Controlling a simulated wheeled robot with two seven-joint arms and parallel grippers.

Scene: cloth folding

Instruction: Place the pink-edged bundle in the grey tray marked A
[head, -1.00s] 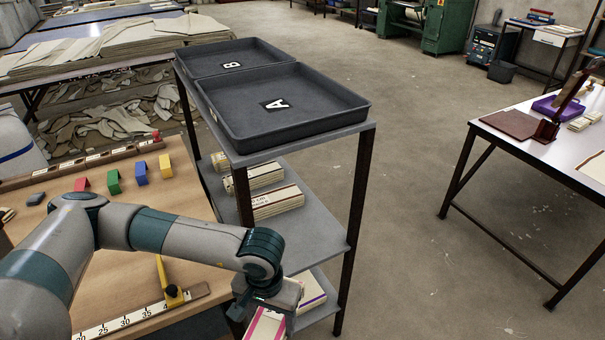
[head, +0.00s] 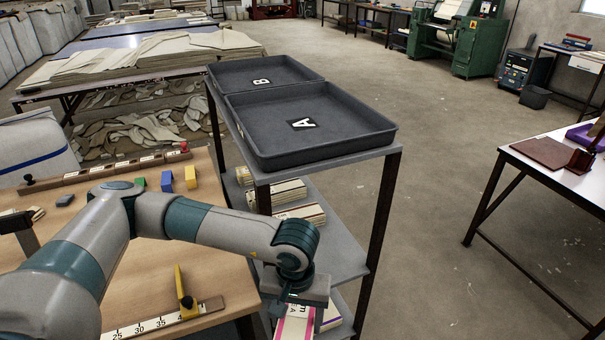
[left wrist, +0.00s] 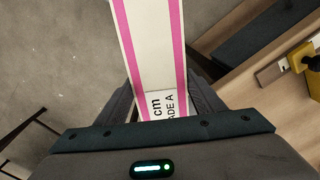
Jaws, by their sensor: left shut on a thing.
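The pink-edged bundle (head: 295,329) is a cream strip with pink bands along its edges. My left gripper (head: 300,298) is shut on it at the lower middle of the head view, beside the shelf cart. The bundle's lower part is cut off by the picture edge. In the left wrist view the bundle (left wrist: 150,35) stands out from between the fingers, with a white printed label near them. The grey tray marked A (head: 345,145) lies empty on the cart top, above and beyond the gripper. My right gripper does not show.
A second grey tray marked B (head: 233,78) lies empty behind tray A. Other bundles (head: 300,213) lie on the cart's lower shelves. A wooden bench (head: 150,262) with a ruler (head: 150,327) and coloured blocks is at left. Open floor lies to the right.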

